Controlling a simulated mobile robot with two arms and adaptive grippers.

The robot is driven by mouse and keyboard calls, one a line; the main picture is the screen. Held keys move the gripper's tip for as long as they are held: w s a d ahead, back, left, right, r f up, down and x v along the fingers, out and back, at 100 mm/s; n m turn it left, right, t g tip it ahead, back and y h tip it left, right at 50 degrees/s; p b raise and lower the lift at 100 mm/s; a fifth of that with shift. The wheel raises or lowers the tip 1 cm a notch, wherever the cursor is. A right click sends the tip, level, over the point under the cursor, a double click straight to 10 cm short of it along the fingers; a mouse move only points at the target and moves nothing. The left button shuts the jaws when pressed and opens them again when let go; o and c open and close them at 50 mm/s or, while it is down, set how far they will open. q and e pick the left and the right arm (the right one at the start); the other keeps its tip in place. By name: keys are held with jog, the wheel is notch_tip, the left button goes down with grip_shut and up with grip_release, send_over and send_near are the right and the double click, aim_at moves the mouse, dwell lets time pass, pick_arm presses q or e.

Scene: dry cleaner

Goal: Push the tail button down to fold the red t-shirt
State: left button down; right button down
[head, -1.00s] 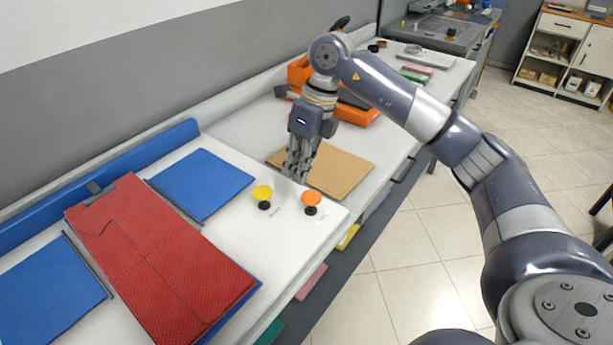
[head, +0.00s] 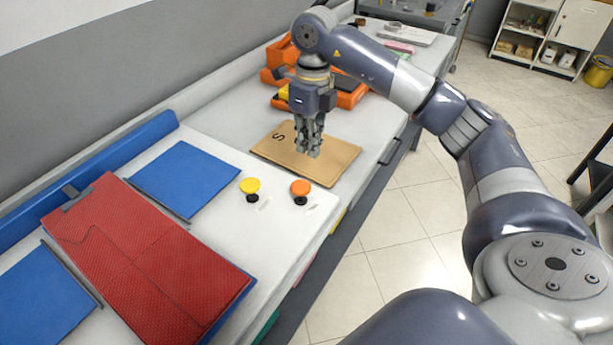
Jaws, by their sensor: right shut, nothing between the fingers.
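The red t-shirt (head: 140,265) lies folded into a long rectangle on the middle of the folding machine, between two blue panels. One blue panel (head: 187,178) is to its right and the other blue panel (head: 42,300) to its left. A yellow button (head: 250,186) and an orange button (head: 300,187) stand up on black stems on the white machine top. Any label naming the tail button is too small to read. My right gripper (head: 309,152) points down, shut and empty, above the tan board, beyond the orange button and apart from both buttons. My left gripper is not in view.
The tan board (head: 338,163) with dark letters lies on the white counter. An orange machine (head: 350,92) stands behind it. A blue rail (head: 90,160) runs along the machine's wall side. Open tiled floor is at the right.

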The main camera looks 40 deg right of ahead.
aim_at(306, 188)
jog(key=f+p, duration=0.1)
jog(key=f, duration=0.5)
jog(key=f+p, duration=0.1)
jog(key=f, duration=0.2)
jog(key=shift+s+a+f+p, duration=0.1)
jog(key=shift+a+f+p, duration=0.05)
jog(key=shift+a+p, duration=0.15)
jog(key=shift+f, duration=0.5)
